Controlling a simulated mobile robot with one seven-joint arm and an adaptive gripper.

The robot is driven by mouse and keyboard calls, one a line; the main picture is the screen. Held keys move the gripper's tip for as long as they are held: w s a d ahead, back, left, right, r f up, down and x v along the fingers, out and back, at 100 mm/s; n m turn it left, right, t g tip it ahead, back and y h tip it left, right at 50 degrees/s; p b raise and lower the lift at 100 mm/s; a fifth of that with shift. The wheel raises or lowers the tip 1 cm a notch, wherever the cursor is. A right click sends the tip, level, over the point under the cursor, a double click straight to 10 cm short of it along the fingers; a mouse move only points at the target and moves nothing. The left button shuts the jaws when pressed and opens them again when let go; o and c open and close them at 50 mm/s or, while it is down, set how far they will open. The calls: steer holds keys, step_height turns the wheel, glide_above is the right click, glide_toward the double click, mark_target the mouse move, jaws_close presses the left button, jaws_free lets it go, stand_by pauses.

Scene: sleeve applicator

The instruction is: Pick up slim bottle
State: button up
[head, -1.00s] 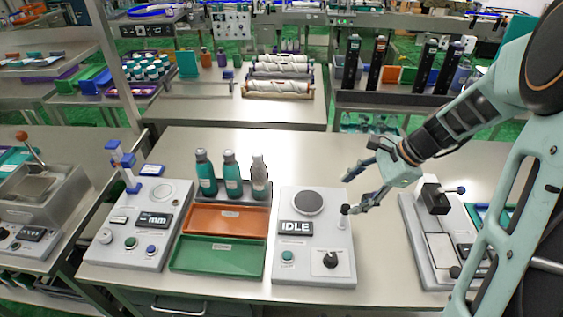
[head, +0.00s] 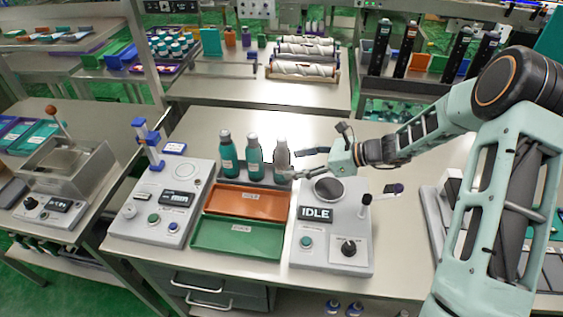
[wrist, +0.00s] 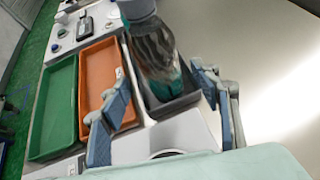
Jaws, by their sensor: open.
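The bottles stand upright in a row in a dark grey tray (head: 258,182) behind the orange tray. Two are teal (head: 228,155); the rightmost bottle (head: 282,150) is greyish and clear, with a grey cap. I cannot tell by name which is the slim bottle. My gripper (head: 299,164) is open and reaches in from the right, its fingers close to the greyish bottle. In the wrist view, that bottle (wrist: 152,48) stands ahead between the two spread fingers, with teal showing behind or through it. No grip on it is visible.
The orange tray (head: 247,204) and green tray (head: 237,238) lie in front of the bottles. A device reading IDLE (head: 333,250) stands below my gripper. Another device (head: 160,205) with a blue-and-white post is on the left. The table behind the bottles is clear.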

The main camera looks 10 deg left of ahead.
mark_target(282, 164)
steer(key=shift+a+f, duration=0.15)
steer(key=shift+a, duration=0.55)
steer(key=p+x, duration=0.1)
steer(key=x, duration=0.3)
steer(key=shift+w, duration=0.15)
steer(key=c, duration=1.5)
